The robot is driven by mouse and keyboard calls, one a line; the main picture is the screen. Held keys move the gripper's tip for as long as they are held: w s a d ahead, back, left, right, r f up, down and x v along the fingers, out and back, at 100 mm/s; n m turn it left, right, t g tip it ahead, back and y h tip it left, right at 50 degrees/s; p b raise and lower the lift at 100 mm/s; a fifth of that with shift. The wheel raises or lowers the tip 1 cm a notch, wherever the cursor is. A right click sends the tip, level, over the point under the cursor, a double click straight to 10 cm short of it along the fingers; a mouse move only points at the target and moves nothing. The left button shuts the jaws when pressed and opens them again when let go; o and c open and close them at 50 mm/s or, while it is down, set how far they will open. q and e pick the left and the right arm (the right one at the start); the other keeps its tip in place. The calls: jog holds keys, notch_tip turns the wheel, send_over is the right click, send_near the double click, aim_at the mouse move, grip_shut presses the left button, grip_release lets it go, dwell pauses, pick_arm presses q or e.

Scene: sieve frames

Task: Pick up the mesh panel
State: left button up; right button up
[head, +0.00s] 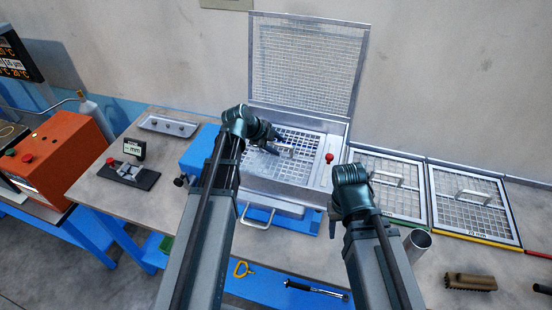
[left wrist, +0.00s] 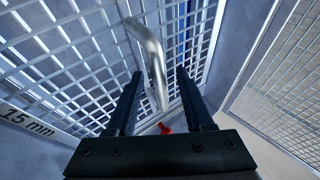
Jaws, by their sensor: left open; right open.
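A mesh panel (head: 302,139) with square openings lies in the metal sieve box (head: 262,190). In the left wrist view the panel (left wrist: 65,65) carries a "15 mm" label and a bent metal handle (left wrist: 150,55). My left gripper (head: 278,144) is open over the panel, and it also shows in the left wrist view (left wrist: 160,74). The handle appears between its two fingers, not clamped. The left arm hides part of the panel in the head view. My right gripper (head: 334,222) is open and empty, in front of the box's right side.
A mesh lid (head: 308,62) stands open behind the box. Two handled mesh panels, one nearer (head: 410,200) and one at far right (head: 449,190), lie to the right. A metal cup (head: 417,243), brush (head: 470,282) and red knob (head: 329,157) are near. A tray (head: 168,126) sits left.

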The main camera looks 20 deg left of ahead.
pick_arm(q)
grip_shut()
